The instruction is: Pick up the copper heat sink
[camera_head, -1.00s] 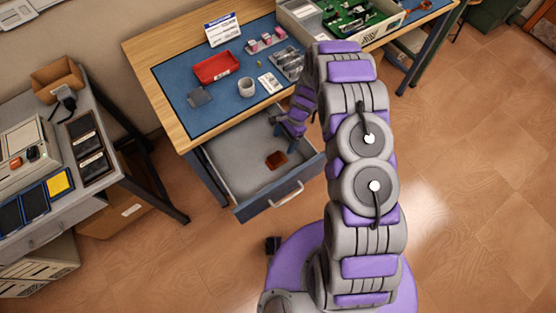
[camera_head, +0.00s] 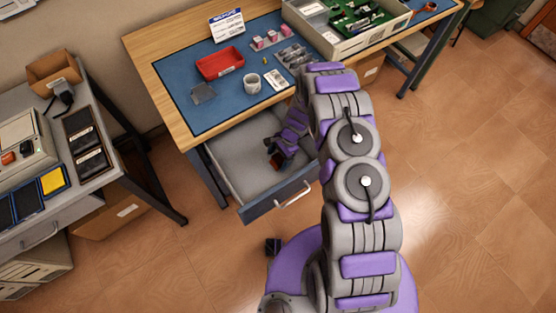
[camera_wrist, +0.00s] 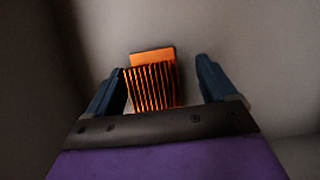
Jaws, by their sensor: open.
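The copper heat sink (camera_wrist: 152,80) is an orange, finned block lying on the floor of the open drawer. In the wrist view it sits between the two dark blue fingers of my gripper (camera_wrist: 160,85), nearer the left finger, with a wider gap at the right finger. My gripper is open and not closed on it. In the head view my gripper (camera_head: 275,154) is down inside the drawer (camera_head: 240,155), and the heat sink (camera_head: 275,161) is mostly hidden by it.
The drawer's front wall (camera_head: 280,195) stands close to my gripper. The rest of the drawer floor looks clear.

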